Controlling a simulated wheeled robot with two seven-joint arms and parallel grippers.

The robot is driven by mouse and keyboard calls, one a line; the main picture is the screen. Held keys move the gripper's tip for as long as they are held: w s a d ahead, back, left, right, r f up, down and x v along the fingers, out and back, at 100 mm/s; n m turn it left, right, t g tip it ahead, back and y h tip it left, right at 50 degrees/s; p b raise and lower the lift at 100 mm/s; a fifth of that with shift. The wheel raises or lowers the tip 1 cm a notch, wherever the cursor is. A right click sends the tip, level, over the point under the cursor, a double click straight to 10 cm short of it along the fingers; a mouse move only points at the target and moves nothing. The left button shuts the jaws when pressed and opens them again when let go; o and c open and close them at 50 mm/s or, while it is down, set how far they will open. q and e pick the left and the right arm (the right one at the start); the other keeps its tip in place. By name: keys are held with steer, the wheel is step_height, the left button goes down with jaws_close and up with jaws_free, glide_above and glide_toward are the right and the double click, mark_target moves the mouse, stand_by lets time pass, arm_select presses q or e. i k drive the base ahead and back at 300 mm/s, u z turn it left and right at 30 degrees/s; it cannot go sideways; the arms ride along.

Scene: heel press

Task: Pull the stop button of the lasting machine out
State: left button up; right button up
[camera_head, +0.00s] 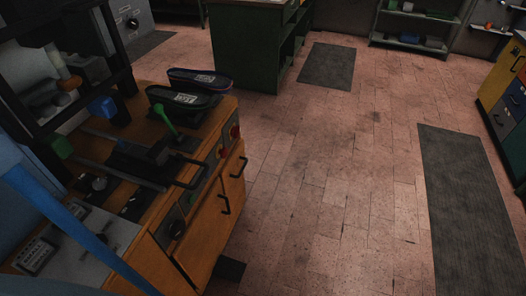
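A wooden-topped machine bench (205,235) with orange-brown front panels stands at the left. A red round button (235,131) sits on its front panel near the far corner. I cannot tell which one is the lasting machine's stop button, or whether either is pressed in or out. Neither of my grippers can be made out.
Two dark shoe forms (190,100) and a green-knobbed lever (164,122) are on the bench. A blue bar (80,232) crosses the near left. A green cabinet (250,45) stands behind. Grey mats (460,200) lie on the open tiled floor to the right.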

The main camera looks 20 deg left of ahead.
mark_target(224, 152)
steer(key=z, duration=0.05)
steer(key=i, duration=0.55)
steer(key=u, duration=2.25)
